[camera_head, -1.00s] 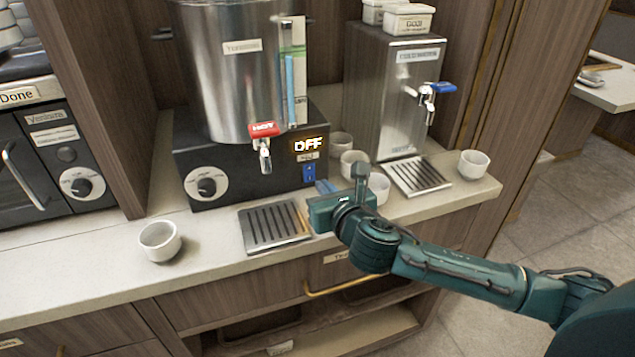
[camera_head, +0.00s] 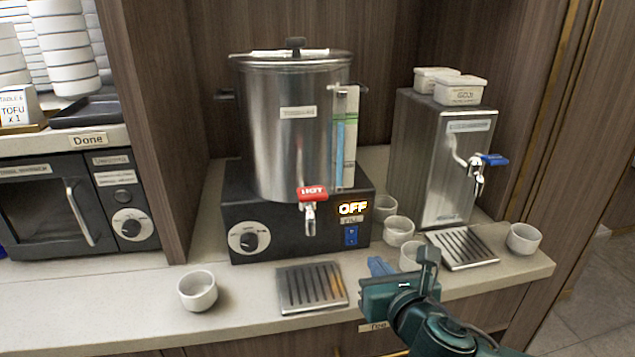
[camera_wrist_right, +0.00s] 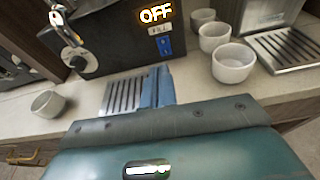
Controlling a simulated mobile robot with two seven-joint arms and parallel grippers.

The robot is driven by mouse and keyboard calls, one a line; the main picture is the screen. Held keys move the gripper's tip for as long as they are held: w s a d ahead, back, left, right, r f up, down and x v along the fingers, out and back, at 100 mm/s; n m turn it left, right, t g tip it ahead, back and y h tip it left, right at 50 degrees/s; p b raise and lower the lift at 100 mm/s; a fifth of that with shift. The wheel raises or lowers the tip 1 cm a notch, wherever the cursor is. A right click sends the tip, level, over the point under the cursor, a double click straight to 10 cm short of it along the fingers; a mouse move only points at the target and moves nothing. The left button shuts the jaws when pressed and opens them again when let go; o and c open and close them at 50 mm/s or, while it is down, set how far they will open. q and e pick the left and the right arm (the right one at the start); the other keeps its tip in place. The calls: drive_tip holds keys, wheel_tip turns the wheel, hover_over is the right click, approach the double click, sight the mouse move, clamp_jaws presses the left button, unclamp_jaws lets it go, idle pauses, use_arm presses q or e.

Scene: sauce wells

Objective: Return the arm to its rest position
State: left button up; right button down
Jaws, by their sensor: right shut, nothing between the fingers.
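My right arm comes in from the lower right in the head view. Its gripper (camera_head: 380,266) is in front of the counter edge, just right of the left drip tray (camera_head: 290,302). The gripper's blue fingers (camera_wrist_right: 157,92) are shut with nothing between them in the right wrist view, where they overlap the right part of that tray. My left gripper is in neither view.
A steel urn (camera_head: 290,130) with a red HOT tap stands on a black base reading OFF. A steel dispenser (camera_head: 435,160) with a blue tap (camera_head: 492,160) stands right. White cups sit along the counter: one left (camera_head: 197,290), one far right (camera_head: 523,238), several behind my gripper.

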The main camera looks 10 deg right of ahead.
drive_tip(key=s+a+f+m+g+y+p, duration=0.1)
drive_tip(key=s+a+f+m+g+y, duration=0.2)
drive_tip(key=f+m, duration=0.4)
drive_tip(key=s+a+f+m+g+p, duration=0.1)
drive_tip(key=s+a+f+m, duration=0.3)
drive_tip(key=m, duration=0.5)
drive_tip(key=s+d+f+m+p, duration=0.1)
drive_tip(key=s+d+f+m, duration=0.2)
drive_tip(key=s+f+m, duration=0.6)
drive_tip(key=s+m, duration=0.1)
drive_tip(key=m, duration=0.7)
drive_tip(key=shift+s+d+f+g, duration=0.15)
drive_tip(key=shift+s+d+g, duration=0.05)
drive_tip(key=shift+d+g, duration=0.1)
